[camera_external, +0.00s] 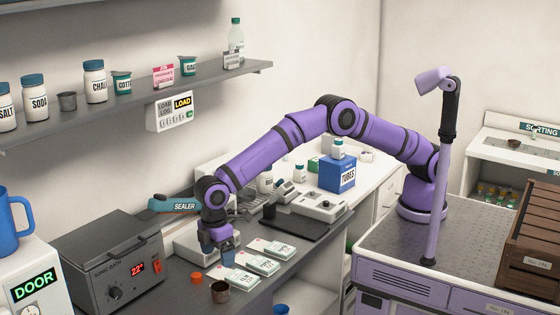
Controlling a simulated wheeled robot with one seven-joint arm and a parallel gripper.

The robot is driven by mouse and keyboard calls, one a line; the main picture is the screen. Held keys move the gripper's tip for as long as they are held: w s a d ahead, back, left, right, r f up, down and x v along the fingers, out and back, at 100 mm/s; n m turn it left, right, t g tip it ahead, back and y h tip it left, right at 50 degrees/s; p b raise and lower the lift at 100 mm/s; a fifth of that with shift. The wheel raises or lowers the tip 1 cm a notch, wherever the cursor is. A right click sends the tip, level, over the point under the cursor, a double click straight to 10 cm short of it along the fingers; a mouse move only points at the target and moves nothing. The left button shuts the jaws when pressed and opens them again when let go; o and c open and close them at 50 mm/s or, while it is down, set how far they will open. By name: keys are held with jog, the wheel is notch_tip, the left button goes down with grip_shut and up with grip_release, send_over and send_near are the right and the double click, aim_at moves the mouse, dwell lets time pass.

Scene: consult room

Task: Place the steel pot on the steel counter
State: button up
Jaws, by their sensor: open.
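A small grey metal pot (67,101) stands on the wall shelf between the soda jar and the chalk jar. A brownish metal pot (220,291) stands upright near the front edge of the dark grey counter (180,284). I cannot tell for sure which is the steel pot. My gripper (226,258) points down over the counter, behind and above the brownish pot, apart from it. It is open and looks empty; its fingertips are small and partly unclear.
White labelled packets (256,264) lie right of my gripper. An orange cap (197,277) lies left of the brownish pot. The sonic bath (105,262) stands at the left. A grey shelf (150,104) with jars runs above. A brown crate (532,240) stands at far right.

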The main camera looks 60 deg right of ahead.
jog(key=w+d+r+m+t+y, duration=0.1)
jog(key=w+d+r+m, duration=0.1)
jog(key=w+d+r, duration=0.5)
jog(key=w+d+r+m, duration=0.1)
jog(key=w+d+r, duration=0.3)
jog(key=d+r, duration=0.55)
jog(key=d+r+m+t, duration=0.1)
jog(key=d+r, duration=0.3)
jog(key=d, duration=0.4)
jog(key=w+d+r+m, duration=0.15)
jog(key=d+r, duration=0.25)
jog(key=d, duration=0.5)
jog(key=d+r+m+t, duration=0.15)
jog(key=d+r, duration=0.25)
jog(key=d, duration=0.4)
jog(key=s+d+r+m, duration=0.2)
jog(key=s+d, duration=0.3)
jog(key=d, duration=0.5)
jog(key=s+d+r+m, duration=0.2)
jog(key=s+d, duration=0.4)
jog(key=d, duration=0.5)
jog(key=s+d+f+m+t, duration=0.1)
jog(key=s+d+f+m, duration=0.1)
jog(key=s+d, duration=0.3)
jog(key=s+d+f+m+t+h, duration=0.1)
jog(key=s+d+f, duration=0.3)
jog(key=s, duration=0.5)
jog(key=shift+s+d+m, duration=0.3)
jog(key=shift+d+m, duration=0.4)
jog(key=shift+d, duration=0.05)
